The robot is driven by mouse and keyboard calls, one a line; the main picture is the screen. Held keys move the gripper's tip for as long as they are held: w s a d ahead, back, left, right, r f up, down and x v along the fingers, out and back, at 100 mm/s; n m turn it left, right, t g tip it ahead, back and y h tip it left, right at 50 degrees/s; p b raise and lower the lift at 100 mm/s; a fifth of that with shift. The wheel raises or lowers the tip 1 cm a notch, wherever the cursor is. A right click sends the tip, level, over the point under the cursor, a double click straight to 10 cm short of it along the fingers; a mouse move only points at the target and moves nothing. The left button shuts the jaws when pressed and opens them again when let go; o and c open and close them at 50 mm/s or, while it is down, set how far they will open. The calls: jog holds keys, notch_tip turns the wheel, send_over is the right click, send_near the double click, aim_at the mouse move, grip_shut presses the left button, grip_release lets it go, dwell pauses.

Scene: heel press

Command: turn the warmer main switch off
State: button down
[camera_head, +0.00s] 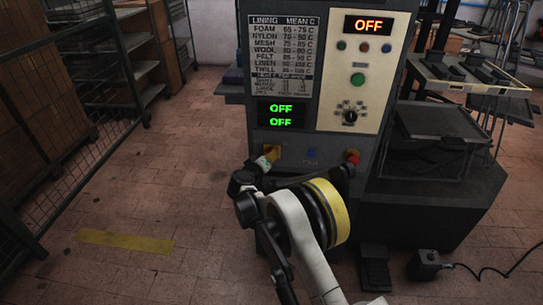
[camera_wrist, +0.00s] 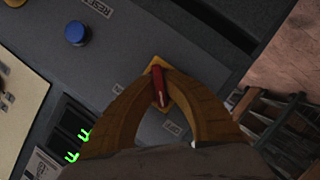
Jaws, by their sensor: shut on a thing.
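A red-handled rotary switch on a yellow plate (camera_head: 272,152) sits at the lower left of the press's front panel. It also shows in the wrist view, with its red handle (camera_wrist: 158,84) between my fingers. My gripper (camera_wrist: 160,92) is shut on this handle, with a yellow finger on each side. In the head view my gripper (camera_head: 264,163) reaches the switch from below left. An OFF label (camera_wrist: 172,127) is beside the plate. The green display (camera_head: 281,115) reads OFF on both lines, and the upper orange display (camera_head: 368,25) reads OFF. Which switch is the warmer main is not readable.
A blue button (camera_wrist: 75,33) with a RESET label is beside the switch. Another red control on yellow (camera_head: 352,157) is to the right. A dial (camera_head: 350,116) and a green button (camera_head: 358,79) are higher up. A foot pedal (camera_head: 375,268) is on the floor.

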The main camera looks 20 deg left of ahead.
dwell(0.4)
jog(key=c, duration=1.5)
grip_release()
jog(key=shift+s, duration=0.1)
jog(key=v, duration=1.1)
jog(key=shift+s+r, duration=0.1)
jog(key=shift+s, duration=0.25)
